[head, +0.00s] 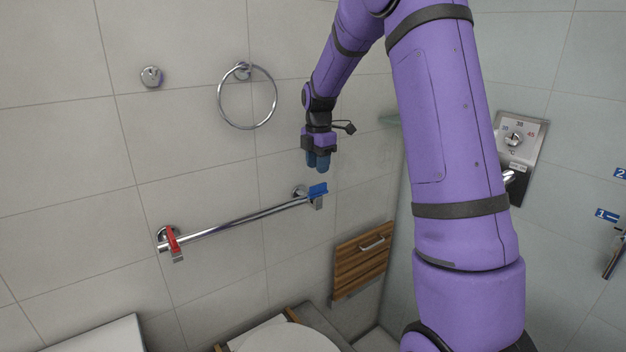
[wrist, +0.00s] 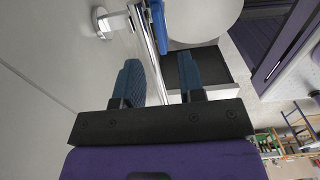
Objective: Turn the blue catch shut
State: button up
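The blue catch (head: 318,190) sits at the right end of a chrome rail (head: 240,219) on the tiled wall. Its blue lever slants slightly up to the right, with a grey piece hanging below. My gripper (head: 318,167) is above the catch with its blue fingers pointing down, apart from it. The catch (wrist: 158,26) shows beyond the fingertips at the top, beside the rail (wrist: 148,50). How far the catch is turned is hard to tell.
A red catch (head: 172,240) is at the rail's left end. A towel ring (head: 222,107) and a round knob (head: 151,77) are on the wall above. A wooden slatted panel (head: 361,260) is below right, and a white toilet lid (head: 285,339) is below.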

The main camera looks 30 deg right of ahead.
aim_at(318, 185)
jog(key=shift+f, duration=3.05)
grip_shut()
